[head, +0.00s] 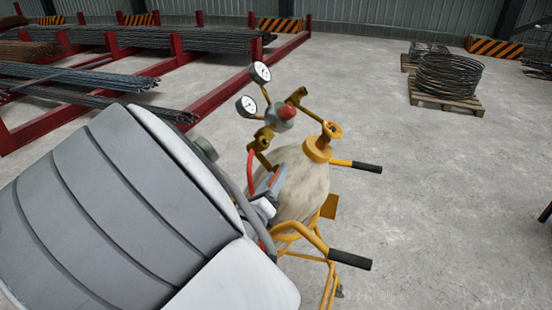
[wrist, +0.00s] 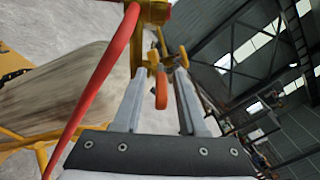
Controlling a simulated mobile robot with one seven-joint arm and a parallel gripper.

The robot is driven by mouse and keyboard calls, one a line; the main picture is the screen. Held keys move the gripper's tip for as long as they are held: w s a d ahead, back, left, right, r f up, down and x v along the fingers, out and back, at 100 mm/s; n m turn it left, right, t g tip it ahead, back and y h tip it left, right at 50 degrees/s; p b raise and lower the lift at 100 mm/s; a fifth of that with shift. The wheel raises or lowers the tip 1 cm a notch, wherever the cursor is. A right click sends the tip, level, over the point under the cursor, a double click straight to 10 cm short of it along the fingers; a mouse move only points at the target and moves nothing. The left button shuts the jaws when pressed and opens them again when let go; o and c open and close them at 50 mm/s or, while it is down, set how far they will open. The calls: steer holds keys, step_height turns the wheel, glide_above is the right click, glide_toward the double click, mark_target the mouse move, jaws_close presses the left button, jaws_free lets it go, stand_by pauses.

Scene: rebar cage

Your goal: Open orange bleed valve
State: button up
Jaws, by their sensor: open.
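The orange bleed valve handle (wrist: 161,90) shows in the wrist view, hanging between the two fingers as seen from there. Whether it lies between them in depth or just beyond the tips, I cannot tell. My gripper (wrist: 161,74) is open, with pale fingers on both sides of the handle and no grip on it. In the head view my gripper (head: 270,188) is low beside the tank, partly hidden by my arm. The valve handle cannot be made out clearly there.
A beige tank (head: 305,185) stands on a yellow cart with black-gripped handles (head: 350,260). Above it are two gauges (head: 260,73), a red knob (head: 287,112) and yellow fittings. A red hose (wrist: 104,75) runs close left of the fingers.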

jaws_close()
stand_by(1.4)
